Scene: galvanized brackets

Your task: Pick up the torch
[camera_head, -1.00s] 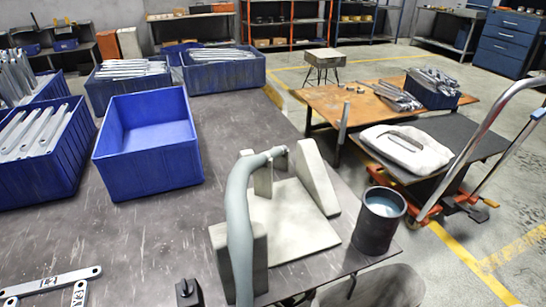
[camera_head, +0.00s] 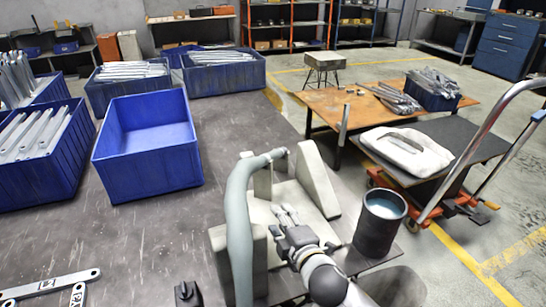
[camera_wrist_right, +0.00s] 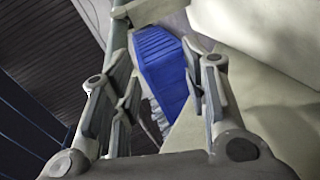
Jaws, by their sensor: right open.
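The torch (camera_head: 240,205) is a grey-green curved tube with a narrower neck reaching right at its top. It rests on a pale stand (camera_head: 318,180) with upright blocks at the table's front right. My right gripper (camera_head: 283,212) is over the stand, to the right of the torch's long body and below its neck, apart from it in the head view. In the right wrist view the fingers (camera_wrist_right: 160,92) are spread with nothing held between them. A grey-green tube, likely the torch, runs beside the left finger there. My left gripper is not seen.
An empty blue bin (camera_head: 150,187) stands left of the stand, with bins of metal brackets behind and left. A dark cup (camera_head: 378,235) stands right of my right gripper. Loose brackets (camera_head: 50,284) lie at the front left.

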